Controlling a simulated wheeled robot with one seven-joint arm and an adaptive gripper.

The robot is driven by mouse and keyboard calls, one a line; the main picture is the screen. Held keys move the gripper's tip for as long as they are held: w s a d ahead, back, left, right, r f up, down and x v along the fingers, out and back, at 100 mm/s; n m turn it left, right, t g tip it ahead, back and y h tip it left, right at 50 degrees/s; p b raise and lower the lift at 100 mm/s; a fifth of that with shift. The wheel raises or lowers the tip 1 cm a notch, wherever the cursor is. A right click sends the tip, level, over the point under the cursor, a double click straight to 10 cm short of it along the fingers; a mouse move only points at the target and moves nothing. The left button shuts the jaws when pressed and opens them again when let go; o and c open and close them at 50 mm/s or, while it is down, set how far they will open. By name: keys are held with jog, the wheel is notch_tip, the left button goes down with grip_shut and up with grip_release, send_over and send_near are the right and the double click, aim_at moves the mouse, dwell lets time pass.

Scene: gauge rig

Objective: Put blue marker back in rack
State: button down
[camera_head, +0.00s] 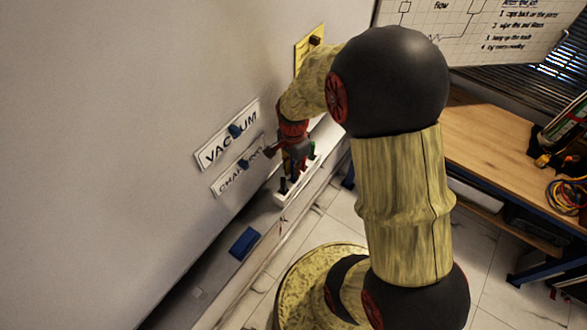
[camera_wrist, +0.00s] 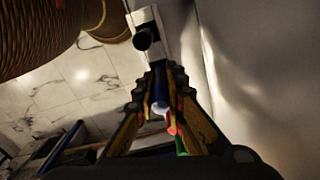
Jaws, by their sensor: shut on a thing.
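The white rack (camera_head: 284,202) is low against the pale board, left of my arm; part of it also shows at the top of the wrist view (camera_wrist: 152,17). A black marker (camera_head: 283,186) stands upright in its near end. A green marker (camera_head: 312,150) shows beside my gripper (camera_head: 296,165). In the wrist view, my gripper (camera_wrist: 160,82) is shut on the blue marker (camera_wrist: 158,88), whose pale end faces the camera. Red and green marker parts show close beside one finger. The blue marker's lower end and its contact with the rack are hidden.
A blue block (camera_head: 244,243) lies on the ledge nearer the camera. A wooden bench (camera_head: 500,150) stands at right. Tiled floor lies below.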

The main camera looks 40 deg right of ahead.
jog(key=c, duration=1.8)
grip_release()
jog(key=shift+o, duration=0.7)
jog(key=o, duration=0.4)
jog(key=shift+c, duration=0.2)
jog(key=shift+o, duration=0.4)
jog(key=shift+r+p, duration=3.15)
jog(key=shift+r, duration=1.9)
